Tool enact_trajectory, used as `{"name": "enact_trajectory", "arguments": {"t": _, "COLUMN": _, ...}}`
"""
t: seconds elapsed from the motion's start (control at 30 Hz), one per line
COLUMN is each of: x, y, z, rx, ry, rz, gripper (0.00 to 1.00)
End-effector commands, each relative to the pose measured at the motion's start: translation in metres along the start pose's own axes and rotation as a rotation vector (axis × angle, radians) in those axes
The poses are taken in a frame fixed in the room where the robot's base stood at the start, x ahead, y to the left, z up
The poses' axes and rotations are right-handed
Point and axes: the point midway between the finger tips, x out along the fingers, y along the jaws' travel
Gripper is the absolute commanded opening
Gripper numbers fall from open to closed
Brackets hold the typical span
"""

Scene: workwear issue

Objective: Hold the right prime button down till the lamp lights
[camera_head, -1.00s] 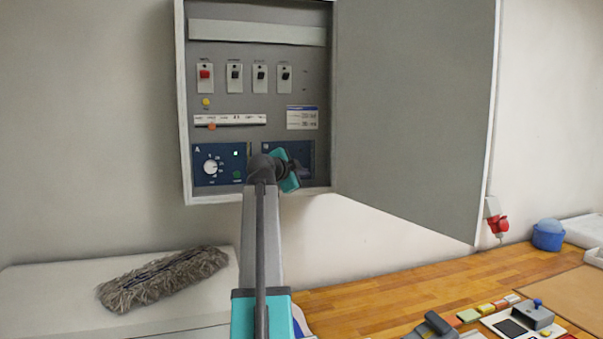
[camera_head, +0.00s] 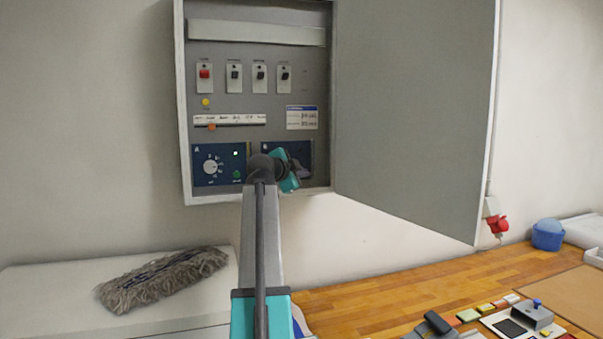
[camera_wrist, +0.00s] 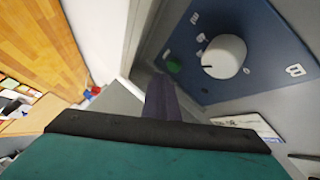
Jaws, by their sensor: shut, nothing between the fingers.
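Panel B, the blue right-hand panel (camera_head: 269,148), sits low in the open wall cabinet, and my arm covers most of it. In the wrist view it shows a white knob (camera_wrist: 224,56) and the green prime button (camera_wrist: 174,67). My gripper (camera_wrist: 161,84) is shut and empty, its tips close beside the green button. I cannot tell whether they touch or press it. No lit lamp shows on this panel.
The open cabinet door (camera_head: 415,110) stands to the right of my arm. Switches, including a red one (camera_head: 205,74), are above the panels. A grey mop head (camera_head: 160,280) lies on a white surface at lower left. A wooden bench (camera_head: 380,295) is at lower right.

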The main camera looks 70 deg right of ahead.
Motion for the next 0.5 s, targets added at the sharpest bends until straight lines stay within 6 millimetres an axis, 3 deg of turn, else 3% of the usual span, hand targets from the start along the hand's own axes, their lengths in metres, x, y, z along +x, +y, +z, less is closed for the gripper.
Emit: {"name": "enact_trajectory", "arguments": {"t": 0.5, "x": 0.0046, "y": -0.0031, "z": 0.0048, "rx": 0.000, "ry": 0.000, "rz": 0.000, "gripper": 0.00}}
